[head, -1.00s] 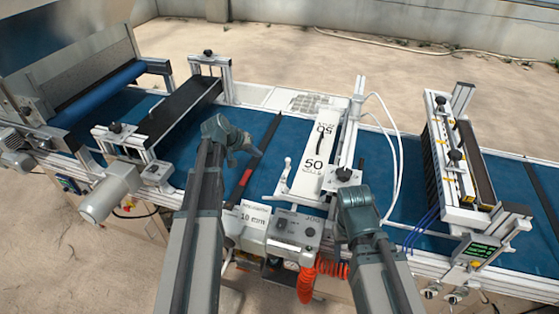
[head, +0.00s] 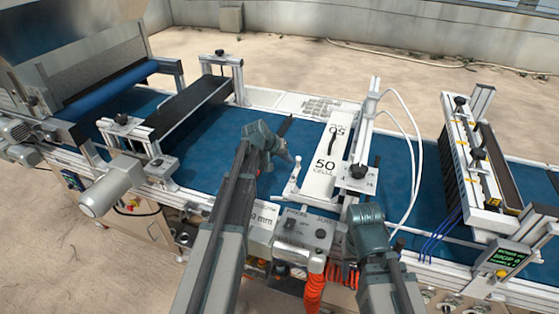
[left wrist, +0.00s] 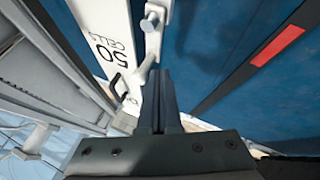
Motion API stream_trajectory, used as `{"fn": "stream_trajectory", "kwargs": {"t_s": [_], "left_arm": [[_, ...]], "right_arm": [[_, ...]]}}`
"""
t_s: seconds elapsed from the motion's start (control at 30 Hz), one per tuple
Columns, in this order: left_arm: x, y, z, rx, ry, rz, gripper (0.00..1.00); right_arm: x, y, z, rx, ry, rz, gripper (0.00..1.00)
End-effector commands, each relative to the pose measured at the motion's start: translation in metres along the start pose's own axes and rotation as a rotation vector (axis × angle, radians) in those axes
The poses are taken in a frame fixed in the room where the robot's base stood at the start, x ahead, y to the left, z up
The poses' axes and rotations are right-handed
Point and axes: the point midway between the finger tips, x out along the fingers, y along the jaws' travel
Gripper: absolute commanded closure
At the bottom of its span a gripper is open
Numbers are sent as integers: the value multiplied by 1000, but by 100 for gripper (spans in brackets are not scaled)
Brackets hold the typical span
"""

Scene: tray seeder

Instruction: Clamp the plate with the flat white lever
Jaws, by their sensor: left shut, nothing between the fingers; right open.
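The white plate (head: 322,184), marked 50 CELL, lies across the blue belt; it also shows in the left wrist view (left wrist: 101,22). The white lever (head: 293,181) stands at the plate's left edge. In the left wrist view the lever (left wrist: 146,70) has a round metal knob at its top end. My left gripper (head: 288,157) is shut and empty, just left of the lever's upper end. Its closed fingers (left wrist: 163,88) point beside the lever; I cannot tell whether they touch it. My right gripper (head: 362,214) is open, in front of the plate's right side; its fingertips are hard to see.
A control box (head: 304,231) with an orange coiled hose (head: 315,293) is at the front edge. A metal bracket with a black knob (head: 357,173) and white hoses stands right of the plate. A black bar with a red mark (left wrist: 277,46) crosses the belt.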

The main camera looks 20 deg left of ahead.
Motion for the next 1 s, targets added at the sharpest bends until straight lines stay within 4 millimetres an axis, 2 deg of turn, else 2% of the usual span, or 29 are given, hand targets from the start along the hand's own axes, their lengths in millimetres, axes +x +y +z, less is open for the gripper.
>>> {"fn": "stream_trajectory", "kwargs": {"t_s": [0.63, 1.0], "left_arm": [[4, 6, -1, 13, -8, 8, 100], [6, 9, -2, 183, -100, 100, 100]], "right_arm": [[0, 0, 0, 0, 0, 0, 48], [0, 0, 0, 0, 0, 0, 48]]}}
